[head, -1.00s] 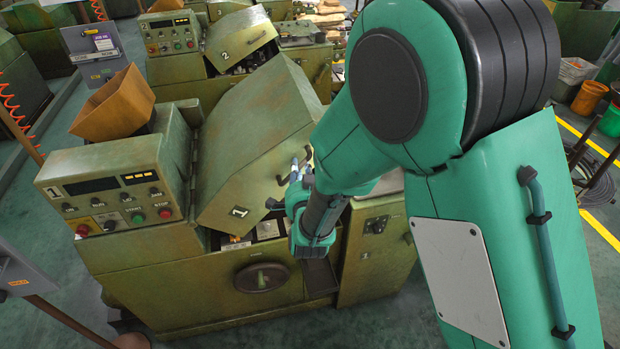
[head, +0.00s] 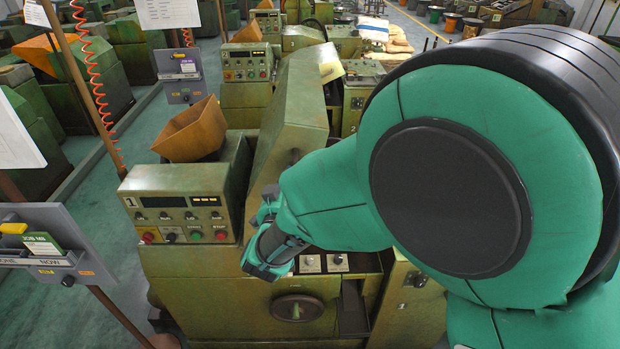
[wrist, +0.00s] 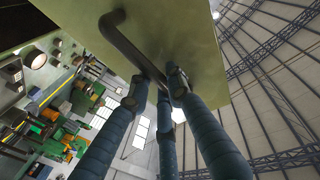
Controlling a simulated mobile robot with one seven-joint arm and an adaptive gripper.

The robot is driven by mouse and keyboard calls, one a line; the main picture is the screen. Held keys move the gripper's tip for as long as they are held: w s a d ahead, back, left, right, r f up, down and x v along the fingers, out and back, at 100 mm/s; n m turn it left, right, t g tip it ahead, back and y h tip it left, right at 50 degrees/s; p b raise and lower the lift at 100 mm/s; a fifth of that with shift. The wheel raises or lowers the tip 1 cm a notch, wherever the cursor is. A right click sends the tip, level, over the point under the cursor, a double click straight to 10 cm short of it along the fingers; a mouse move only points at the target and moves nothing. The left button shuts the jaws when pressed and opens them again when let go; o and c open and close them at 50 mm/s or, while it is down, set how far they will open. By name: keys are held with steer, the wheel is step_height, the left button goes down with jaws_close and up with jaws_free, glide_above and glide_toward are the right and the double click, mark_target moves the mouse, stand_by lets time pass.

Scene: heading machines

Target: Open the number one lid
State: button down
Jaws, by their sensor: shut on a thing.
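The number one lid (head: 300,100) is a worn green metal cover, raised and standing steeply on the machine marked 1 (head: 215,290). In the wrist view the lid (wrist: 205,40) fills the top middle, with its dark bar handle (wrist: 128,40) running down toward my fingers. My gripper (wrist: 160,88) is shut on the handle, its blue-grey fingers around the bar's lower end. In the head view my gripper (head: 268,203) is at the lid's front lower side. My arm hides the lid's right lower part and most of the grip.
The control panel (head: 180,215) stands left of the lid, with an orange hopper (head: 193,130) behind it. Below the lid, the front deck shows white switch plates (head: 310,263) and a round handwheel (head: 298,307). A grey sign stand (head: 50,245) is at left.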

steer(key=shift+a+r, duration=0.25)
steer(key=shift+a, duration=0.3)
steer(key=c, duration=1.6)
jaws_free()
steer(key=shift+c, duration=0.2)
steer(key=shift+s, duration=0.1)
steer(key=v, duration=1.1)
steer(key=shift+s, duration=0.4)
steer(key=shift+w, duration=0.1)
